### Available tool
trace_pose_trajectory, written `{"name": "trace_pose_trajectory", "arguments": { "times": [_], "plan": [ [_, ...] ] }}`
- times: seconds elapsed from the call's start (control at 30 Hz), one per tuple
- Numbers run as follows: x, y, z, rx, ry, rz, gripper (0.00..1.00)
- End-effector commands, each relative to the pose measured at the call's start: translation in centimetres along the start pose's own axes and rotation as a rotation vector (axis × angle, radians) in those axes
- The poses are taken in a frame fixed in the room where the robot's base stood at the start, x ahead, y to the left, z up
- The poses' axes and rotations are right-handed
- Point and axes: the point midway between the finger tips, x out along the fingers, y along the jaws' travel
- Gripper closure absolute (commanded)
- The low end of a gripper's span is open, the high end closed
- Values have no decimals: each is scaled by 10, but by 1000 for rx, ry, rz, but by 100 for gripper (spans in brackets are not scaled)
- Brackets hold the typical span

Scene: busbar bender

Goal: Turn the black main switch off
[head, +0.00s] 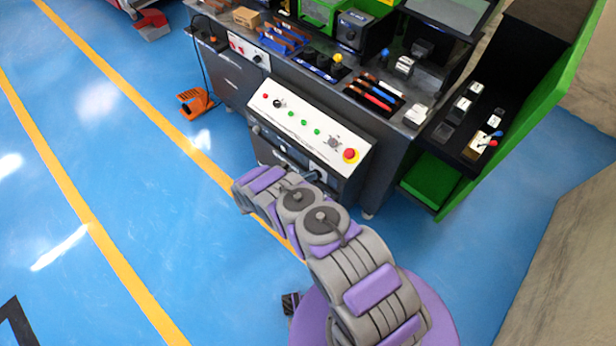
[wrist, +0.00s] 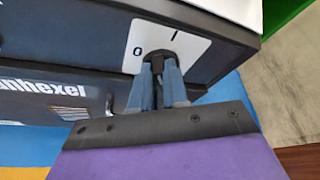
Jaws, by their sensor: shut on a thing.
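The black main switch (wrist: 157,63) is on a white plate (wrist: 137,63) on the front of the dark machine cabinet. The plate is marked 0 at its left and I at its upper right. My gripper (wrist: 161,72) is at the plate, its two blue-grey fingers on either side of the switch and shut on it. The fingers hide part of the switch, so which mark it points to is unclear. In the head view my gripper (head: 298,174) reaches the cabinet front below the control panel, and my arm hides most of the switch.
Just above is the sloped white control panel (head: 309,126) with green buttons and a red emergency stop (head: 350,155) at its right end. A green cabinet part (head: 432,181) stands to the right. An orange foot pedal (head: 196,102) lies on the blue floor.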

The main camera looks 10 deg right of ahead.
Motion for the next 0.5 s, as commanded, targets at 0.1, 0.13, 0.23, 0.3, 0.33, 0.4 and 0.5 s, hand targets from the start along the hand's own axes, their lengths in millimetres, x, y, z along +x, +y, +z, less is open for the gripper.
{"name": "trace_pose_trajectory", "arguments": {
  "times": [0.1,0.13,0.23,0.3,0.33,0.4,0.5],
  "plan": [
    [3,0,2,4,-1,0,100],
    [3,0,2,4,0,0,84],
    [3,0,1,4,0,0,74],
    [3,-1,1,4,0,-2,67],
    [3,-1,1,4,1,-2,65],
    [3,-2,1,4,1,-3,61],
    [2,-2,0,3,1,-3,61]
  ]
}}
